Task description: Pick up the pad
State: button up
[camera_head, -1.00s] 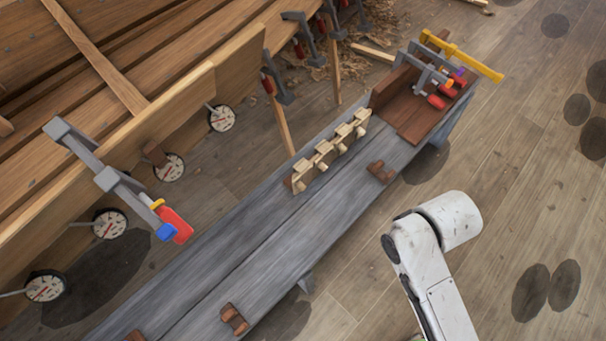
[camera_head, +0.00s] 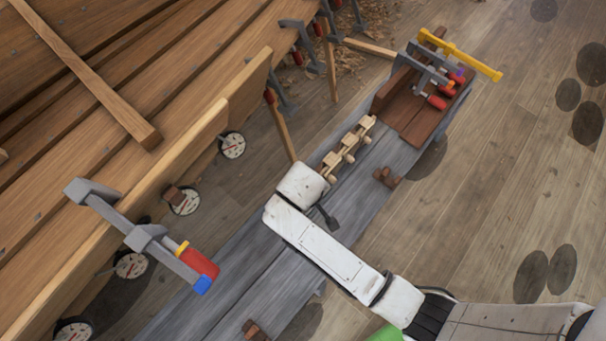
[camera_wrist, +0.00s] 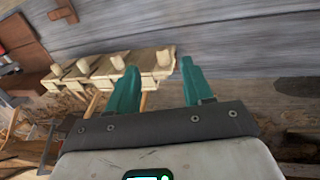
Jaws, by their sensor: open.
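Small brown wooden blocks, which look like pads, lie on the grey bench (camera_head: 262,285). One brown block (camera_head: 386,177) is near the bench's right edge, and it also seems to show in the wrist view (camera_wrist: 62,11). Another brown block (camera_head: 256,330) is at the bottom of the head view, partly cut off. A third brown piece (camera_head: 176,196) is by a dial at the hull. I cannot tell which one is the pad. My gripper (camera_wrist: 160,66) has teal fingers, open, pointing over the near end of a pale pegged rack (camera_wrist: 110,70). In the head view my arm hides the fingers.
The pale rack stands along the bench. A brown tray (camera_head: 412,122) with red-handled clamps and a yellow clamp (camera_head: 460,54) is at the bench's far end. A grey clamp (camera_head: 145,238) hangs on the planked hull at left. Floor at right is open.

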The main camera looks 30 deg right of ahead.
jog(key=x, duration=0.3)
jog(key=w+b+x, duration=0.1)
jog(key=x, duration=0.3)
jog(key=w+x, duration=0.1)
jog(key=x, duration=0.3)
jog(key=shift+w+a, duration=0.1)
jog(key=shift+a, duration=0.25)
grip_shut()
